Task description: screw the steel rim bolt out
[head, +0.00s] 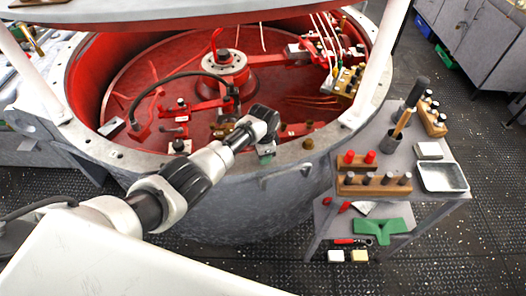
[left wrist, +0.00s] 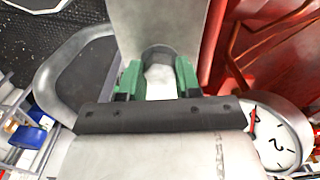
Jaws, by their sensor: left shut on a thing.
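My left gripper (head: 266,156) reaches over the near rim (head: 235,165) of the big round red-lined vessel and points down at it. In the left wrist view its green-padded fingers (left wrist: 159,80) are shut on the steel rim bolt (left wrist: 159,56), a grey round-headed piece between the pads. The bolt is against the grey rim band (left wrist: 190,25); how far it stands out cannot be told. In the head view the gripper hides the bolt. My right gripper is not in view.
Inside the vessel are a central hub (head: 224,66), hoses and red fittings. A grey cart (head: 350,215) with racks, tools and a metal tray (head: 442,177) stands at the right. A red lid edge (head: 170,20) overhangs above.

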